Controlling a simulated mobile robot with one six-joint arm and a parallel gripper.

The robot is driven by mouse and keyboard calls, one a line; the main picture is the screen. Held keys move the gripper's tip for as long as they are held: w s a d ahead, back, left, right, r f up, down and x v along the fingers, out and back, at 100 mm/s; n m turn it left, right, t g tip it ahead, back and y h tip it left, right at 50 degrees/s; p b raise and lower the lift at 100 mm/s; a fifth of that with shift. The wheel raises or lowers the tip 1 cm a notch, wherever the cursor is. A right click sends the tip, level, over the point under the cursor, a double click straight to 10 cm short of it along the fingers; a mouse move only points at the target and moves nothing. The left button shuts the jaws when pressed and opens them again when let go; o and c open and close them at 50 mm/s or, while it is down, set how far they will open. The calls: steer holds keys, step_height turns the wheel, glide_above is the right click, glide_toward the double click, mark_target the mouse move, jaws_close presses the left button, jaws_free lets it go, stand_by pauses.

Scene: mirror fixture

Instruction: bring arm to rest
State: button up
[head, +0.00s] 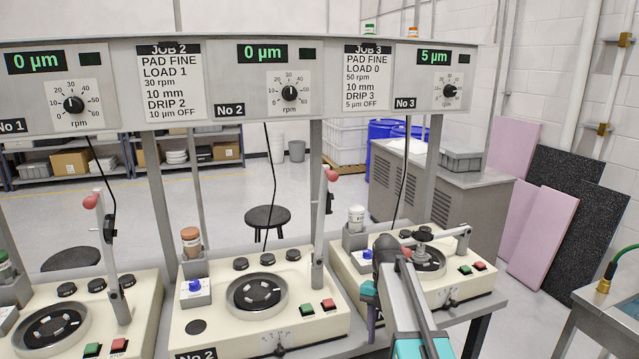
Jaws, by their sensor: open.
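My arm (411,305) rises from the bottom edge, right of centre, and bends over at a dark wrist. My gripper (370,305) hangs down from it at the front left corner of the No 3 machine (465,285). It is small and partly hidden by my own wrist, and I see nothing held in it. The jaws are open. The lever arm of the No 3 machine is swung down level over its round plate (428,262). My arm hides part of that machine's front.
The No 2 machine (215,338) stands to the left with its lever (319,235) upright. The No 1 machine (140,300) also has its lever upright. A display panel (225,110) spans above. A metal table (610,315) is at right, with floor between.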

steer(key=s+f+m+g, duration=0.2)
steer(key=s+f, duration=0.7)
steer(key=f, duration=0.4)
steer(key=s+f+m+g, duration=0.1)
steer(key=s+f+m, duration=0.2)
steer(key=s+f, duration=0.75)
steer(key=s+f+m+b, duration=0.1)
steer(key=s+f+m, duration=1.7)
steer(key=m, duration=0.6)
steer(key=shift+s+a, duration=0.15)
steer(key=shift+s, duration=0.1)
